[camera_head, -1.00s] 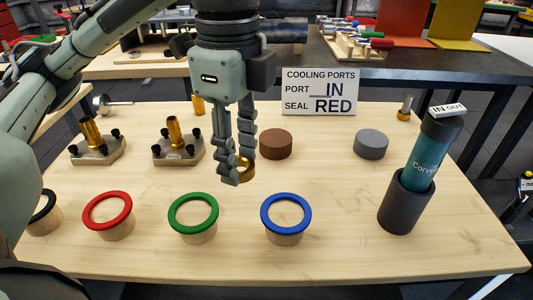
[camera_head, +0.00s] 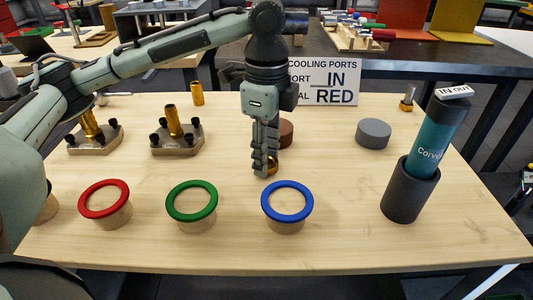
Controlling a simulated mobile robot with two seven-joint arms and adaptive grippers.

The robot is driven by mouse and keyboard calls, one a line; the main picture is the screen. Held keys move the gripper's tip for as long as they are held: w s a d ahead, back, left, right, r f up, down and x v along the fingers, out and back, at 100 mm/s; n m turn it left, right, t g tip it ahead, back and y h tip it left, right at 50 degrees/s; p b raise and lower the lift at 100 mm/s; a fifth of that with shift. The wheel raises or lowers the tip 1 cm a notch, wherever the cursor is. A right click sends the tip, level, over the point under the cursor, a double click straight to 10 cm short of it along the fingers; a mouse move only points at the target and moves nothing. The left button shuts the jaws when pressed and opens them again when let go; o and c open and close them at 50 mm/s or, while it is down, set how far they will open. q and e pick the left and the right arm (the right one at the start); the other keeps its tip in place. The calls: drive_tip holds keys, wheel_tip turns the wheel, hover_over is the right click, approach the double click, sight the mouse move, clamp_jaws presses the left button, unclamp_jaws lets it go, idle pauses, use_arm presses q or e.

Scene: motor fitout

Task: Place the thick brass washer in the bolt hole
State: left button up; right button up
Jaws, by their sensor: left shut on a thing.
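My left gripper (camera_head: 264,173) comes down from above at the middle of the table, fingers pointing down. It is shut on the thick brass washer (camera_head: 273,165), which shows as a small gold piece at the right of the fingertips and is mostly hidden by them. I cannot tell if the washer touches the table. Two metal plates with black bolts and a brass tube, a left one (camera_head: 103,142) and a right one (camera_head: 185,147), stand at the left. No empty bolt hole can be made out. My right gripper is not in view.
Red (camera_head: 104,185), green (camera_head: 191,187) and blue (camera_head: 287,187) rings on wooden stands line the front. A brown puck (camera_head: 287,134) is partly behind my gripper; a grey puck (camera_head: 373,128), dark holder (camera_head: 407,200) with teal canister and a sign (camera_head: 335,85) stand right. Table centre-right is clear.

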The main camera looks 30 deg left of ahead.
use_arm(q)
drive_tip(key=o, duration=0.8)
drive_tip(key=shift+f, duration=0.1)
drive_tip(key=o, duration=0.4)
drive_tip(key=shift+o, duration=0.2)
